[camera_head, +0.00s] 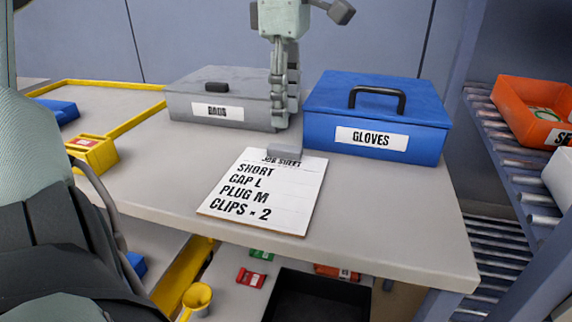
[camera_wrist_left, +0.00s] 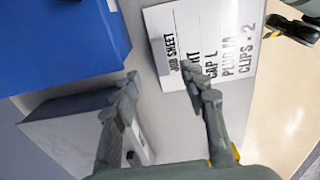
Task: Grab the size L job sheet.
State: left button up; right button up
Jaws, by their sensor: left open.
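The job sheet (camera_head: 262,198) is a white board lying flat on the grey worktop, reading SHORT, CAP L, PLUG M, CLIPS × 2. A grey block (camera_head: 285,152) sits at its top edge. My left gripper (camera_head: 283,122) points down beyond that top edge, between the grey box and the blue box. In the left wrist view my left gripper (camera_wrist_left: 168,86) is open with nothing between its fingers. The sheet (camera_wrist_left: 235,50) is there beyond the right finger, which hides part of its lettering.
A grey box (camera_head: 178,102) and a blue GLOVES box (camera_head: 375,115) stand at the back of the worktop (camera_head: 400,210). A yellow bin (camera_head: 95,152) is at the left. A rack with an orange bin (camera_head: 525,112) is at the right. The worktop right of the sheet is clear.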

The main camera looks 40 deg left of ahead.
aim_at(284, 147)
pick_arm(q)
notch_tip(284, 147, down, 7)
jog(key=shift+s+r+p, duration=0.1)
jog(key=shift+p, duration=0.25)
pick_arm(e)
jog(key=s+f, duration=0.1)
jog(key=f, duration=0.1)
jog(key=shift+s+d+f, duration=0.3)
jog(key=shift+s+d, duration=0.05)
jog(key=shift+s, duration=0.05)
pick_arm(q)
grip_shut()
